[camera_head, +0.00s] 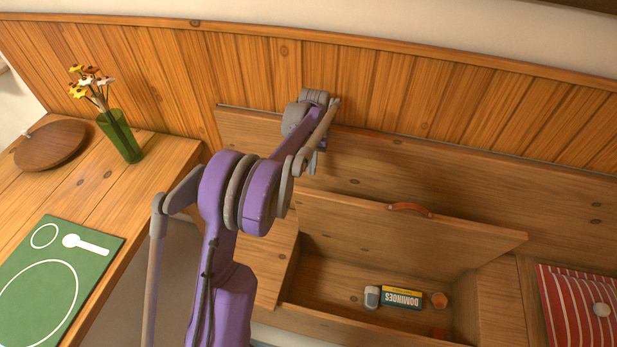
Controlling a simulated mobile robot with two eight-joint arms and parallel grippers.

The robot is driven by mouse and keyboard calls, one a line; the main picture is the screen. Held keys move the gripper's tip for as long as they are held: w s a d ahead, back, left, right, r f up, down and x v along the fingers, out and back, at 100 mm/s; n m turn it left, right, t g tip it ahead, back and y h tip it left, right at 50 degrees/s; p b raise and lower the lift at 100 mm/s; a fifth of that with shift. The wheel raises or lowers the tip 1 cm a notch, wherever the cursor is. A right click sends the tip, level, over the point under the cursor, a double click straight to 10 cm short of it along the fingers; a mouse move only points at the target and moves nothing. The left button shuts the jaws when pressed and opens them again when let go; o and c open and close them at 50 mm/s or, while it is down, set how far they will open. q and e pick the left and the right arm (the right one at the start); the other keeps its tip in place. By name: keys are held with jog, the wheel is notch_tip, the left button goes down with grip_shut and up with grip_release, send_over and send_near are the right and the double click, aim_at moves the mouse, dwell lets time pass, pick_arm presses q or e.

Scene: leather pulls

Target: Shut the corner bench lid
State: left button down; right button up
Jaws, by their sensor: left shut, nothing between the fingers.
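The corner bench lid (400,232) stands open, tilted up over the bench box (330,262). A brown leather pull (410,208) sits on its upper edge. My left arm crosses the middle of the view. My left gripper (319,143) is at its far end, shut and empty, near the wood panelling behind the bench and up and left of the lid. It looks apart from the lid and pull. Its fingertips are partly hidden by the arm. My right gripper is not in view.
Inside the box lie a dominoes box (402,298), a small grey-white item (371,297) and a small brown item (439,300). A red striped cushion (575,308) is at right. The table (100,200) at left holds a green vase (120,137), round board (50,146) and green mat (85,258).

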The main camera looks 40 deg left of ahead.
pick_arm(q)
jog(key=s, duration=0.1)
jog(key=s+d, duration=0.1)
jog(key=s, duration=0.1)
jog(key=shift+s+d+f, duration=0.15)
jog(key=shift+s+d, duration=0.1)
jog(key=shift+s, duration=0.05)
